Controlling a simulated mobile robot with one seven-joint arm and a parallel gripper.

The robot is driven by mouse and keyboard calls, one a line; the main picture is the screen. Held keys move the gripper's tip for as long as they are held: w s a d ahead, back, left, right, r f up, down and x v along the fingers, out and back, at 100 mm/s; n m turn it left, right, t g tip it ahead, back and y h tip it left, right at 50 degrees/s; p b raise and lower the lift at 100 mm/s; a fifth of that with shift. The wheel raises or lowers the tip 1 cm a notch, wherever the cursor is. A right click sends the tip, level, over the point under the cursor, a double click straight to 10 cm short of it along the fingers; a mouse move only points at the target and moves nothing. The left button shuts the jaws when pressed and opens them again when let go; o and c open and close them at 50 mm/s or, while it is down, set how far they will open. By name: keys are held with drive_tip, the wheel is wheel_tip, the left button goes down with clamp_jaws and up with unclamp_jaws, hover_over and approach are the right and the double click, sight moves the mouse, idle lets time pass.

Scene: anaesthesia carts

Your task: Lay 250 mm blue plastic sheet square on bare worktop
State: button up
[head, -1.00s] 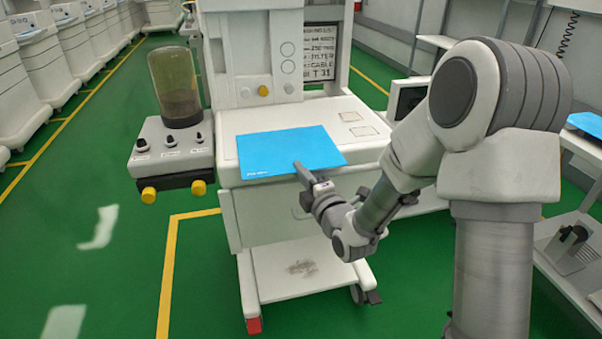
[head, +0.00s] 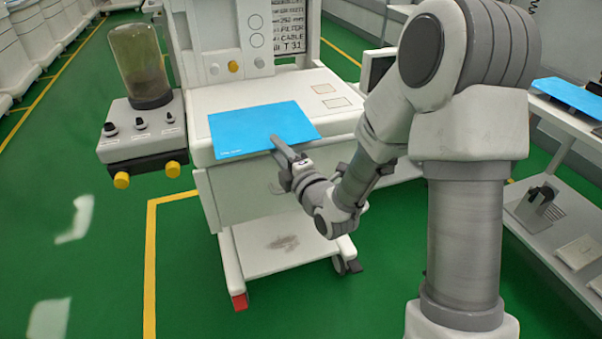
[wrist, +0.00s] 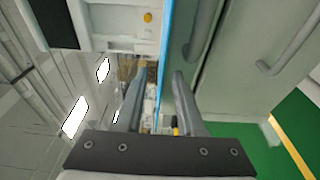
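The blue plastic sheet (head: 255,130) lies flat over the front part of the white worktop (head: 225,98) of the anaesthesia cart.
A glass canister unit with yellow knobs (head: 148,130) is mounted left of the worktop. A shelf rack at right carries another blue sheet (head: 570,94). Green floor is free at left.

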drive_tip(key=p+v, duration=1.5)
drive_tip(key=p, duration=0.2)
drive_tip(key=shift+s+d+p, duration=0.2)
drive_tip(key=shift+s+p, duration=0.1)
drive_tip(key=shift+p, duration=0.1)
idle(0.4)
